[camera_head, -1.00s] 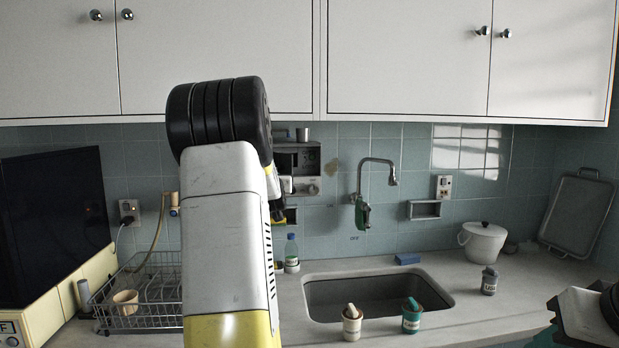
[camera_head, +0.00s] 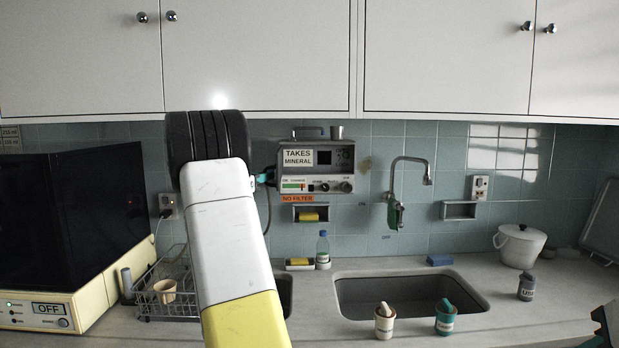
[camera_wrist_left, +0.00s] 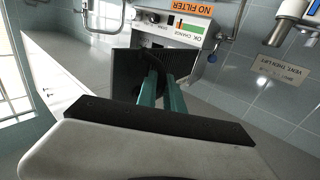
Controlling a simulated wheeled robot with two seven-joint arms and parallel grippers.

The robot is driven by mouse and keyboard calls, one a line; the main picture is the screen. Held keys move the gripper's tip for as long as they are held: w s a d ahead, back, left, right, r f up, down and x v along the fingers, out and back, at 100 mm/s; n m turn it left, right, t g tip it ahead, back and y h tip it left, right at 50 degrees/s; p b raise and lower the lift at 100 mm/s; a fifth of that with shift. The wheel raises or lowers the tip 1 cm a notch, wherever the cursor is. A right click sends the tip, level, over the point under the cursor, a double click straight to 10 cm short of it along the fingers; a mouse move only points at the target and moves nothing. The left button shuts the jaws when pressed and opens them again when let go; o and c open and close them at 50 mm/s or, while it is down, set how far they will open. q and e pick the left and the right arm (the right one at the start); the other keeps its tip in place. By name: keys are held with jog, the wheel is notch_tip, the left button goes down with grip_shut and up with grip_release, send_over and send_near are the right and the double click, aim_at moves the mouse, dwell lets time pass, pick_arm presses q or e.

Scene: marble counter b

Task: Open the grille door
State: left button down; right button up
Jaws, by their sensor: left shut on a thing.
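A grey wall unit (camera_head: 315,172) labelled TAKES MINERAL hangs on the tiles right of my left arm. My left gripper (camera_head: 263,178) is at the unit's left side, mostly hidden behind its own thick black wrist. In the left wrist view its teal fingers (camera_wrist_left: 160,82) are shut on the edge of a dark panel (camera_wrist_left: 126,74), which appears to be the grille door. The panel stands out beside the unit's front (camera_wrist_left: 178,22).
A dish rack (camera_head: 165,300) and a dark-fronted appliance (camera_head: 75,205) stand at the left. A sink (camera_head: 410,293), tap (camera_head: 410,165), bottle (camera_head: 323,250) and several small pots are below and right. White cupboards (camera_head: 260,50) hang above.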

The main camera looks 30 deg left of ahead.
pick_arm(q)
jog(key=a, duration=0.1)
jog(key=a+m+h, duration=0.1)
jog(key=s+h, duration=0.1)
jog(key=shift+a+r+m, duration=0.3)
jog(key=shift+a, duration=0.1)
jog(key=shift+r, duration=0.1)
jog(key=c, duration=1.5)
grip_release()
jog(key=shift+w, duration=0.15)
jog(key=shift+f, duration=0.2)
jog(key=s+a, duration=0.1)
jog(key=s, duration=0.6)
jog(key=shift+s+a, duration=0.2)
jog(key=shift+s, duration=0.2)
